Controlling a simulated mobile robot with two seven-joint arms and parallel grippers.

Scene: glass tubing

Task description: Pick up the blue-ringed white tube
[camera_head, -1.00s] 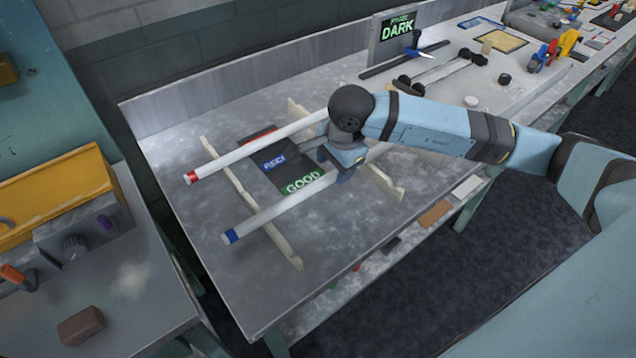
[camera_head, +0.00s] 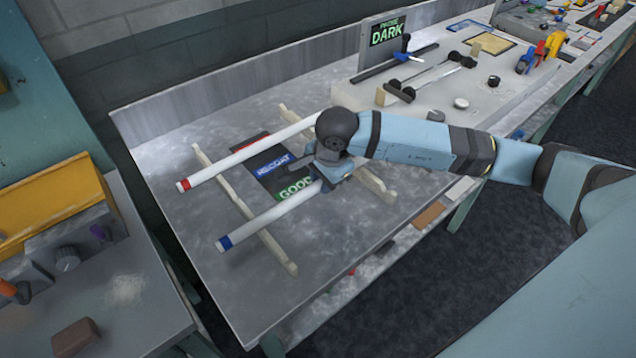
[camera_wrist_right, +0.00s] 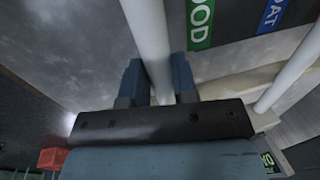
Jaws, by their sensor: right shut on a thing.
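The blue-ringed white tube (camera_head: 272,213) lies slantwise across two pale notched rails, its blue-banded end toward the lower left. My right gripper (camera_head: 328,187) is shut on this tube near the right-hand rail, and my wrist hides the tube's far part. In the right wrist view, the white tube (camera_wrist_right: 150,35) runs between the two blue fingers of my right gripper (camera_wrist_right: 157,78). I cannot tell whether the tube is clear of the rails. My left gripper is not in view.
A red-ringed white tube (camera_head: 250,152) lies roughly parallel behind it. The left rail (camera_head: 228,187) and right rail (camera_head: 375,184) stand on the grey bench (camera_head: 190,225). A dark panel with a green GOOD label (camera_head: 296,189) lies between the rails. A DARK sign (camera_head: 387,32) stands behind.

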